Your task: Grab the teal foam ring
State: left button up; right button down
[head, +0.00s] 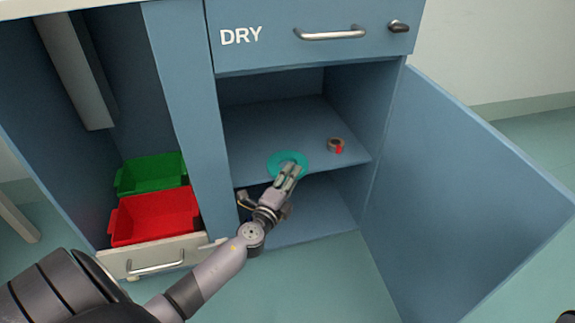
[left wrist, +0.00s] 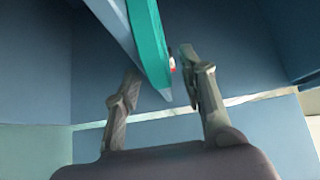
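The teal foam ring (head: 275,162) lies flat on the upper shelf of the open cabinet, at the shelf's front edge. My left gripper (head: 290,169) reaches up to it from the front, and its fingers overlap the ring's near side in the head view. In the left wrist view the ring (left wrist: 150,45) shows edge-on, with its rim between the two spread fingertips (left wrist: 160,64). The left gripper is open, with a gap seen between the ring and each finger.
A small brown roll with a red piece (head: 336,145) sits on the shelf (head: 255,135) right of the ring. The open door (head: 460,190) stands at right. Red (head: 155,215) and green (head: 150,173) bins stand in the left bay. A DRY drawer (head: 310,35) is above.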

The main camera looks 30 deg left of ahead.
pick_arm(q)
jog(key=c, duration=0.8)
jog(key=shift+r, duration=0.1)
